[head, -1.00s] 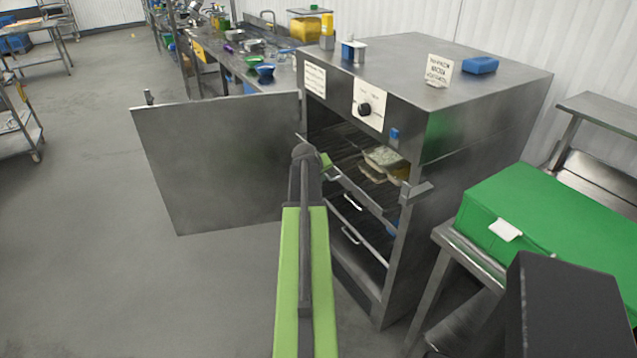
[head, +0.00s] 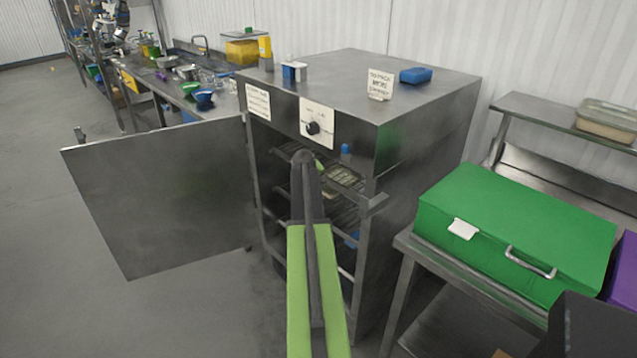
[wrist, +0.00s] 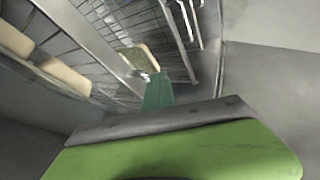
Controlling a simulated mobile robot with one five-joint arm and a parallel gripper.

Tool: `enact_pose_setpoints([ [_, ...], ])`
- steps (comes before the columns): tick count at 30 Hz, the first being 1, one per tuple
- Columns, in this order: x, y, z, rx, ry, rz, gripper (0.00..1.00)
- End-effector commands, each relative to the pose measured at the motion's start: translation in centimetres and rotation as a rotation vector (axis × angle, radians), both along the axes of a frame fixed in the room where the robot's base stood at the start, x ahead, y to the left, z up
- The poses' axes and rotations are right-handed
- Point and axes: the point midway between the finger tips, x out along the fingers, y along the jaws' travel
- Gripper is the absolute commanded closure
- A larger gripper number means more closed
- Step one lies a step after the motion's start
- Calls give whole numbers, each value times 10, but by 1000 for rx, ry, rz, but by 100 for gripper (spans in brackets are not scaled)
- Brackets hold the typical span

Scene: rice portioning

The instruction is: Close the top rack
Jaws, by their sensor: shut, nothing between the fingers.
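The steel cabinet (head: 425,125) stands with its door (head: 165,195) swung wide open to the left. Inside, the top rack holds food containers (head: 342,177) just under the control panel; my arm hides part of the rack's front, so I cannot tell how far it sticks out. My gripper (head: 319,165) is at the cabinet opening, at about top-rack height. In the wrist view its green fingers (wrist: 158,93) are shut and empty. They point at wire racks and a pale container (wrist: 141,58); whether they touch the rack is unclear.
Lower racks sit below in the cabinet. A steel table with a green box (head: 520,225) stands close on the right. A sign (head: 380,85) and a blue item (head: 416,75) rest on the cabinet top. Open floor lies at the front left.

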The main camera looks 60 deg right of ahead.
Motion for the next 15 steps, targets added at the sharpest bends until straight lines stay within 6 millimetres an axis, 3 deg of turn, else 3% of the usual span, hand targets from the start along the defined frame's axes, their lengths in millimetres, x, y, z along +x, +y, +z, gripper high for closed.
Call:
enact_pose_setpoints([
  [1,3,-8,4,-24,-6,3,100],
  [15,9,6,3,-22,-4,11,100],
])
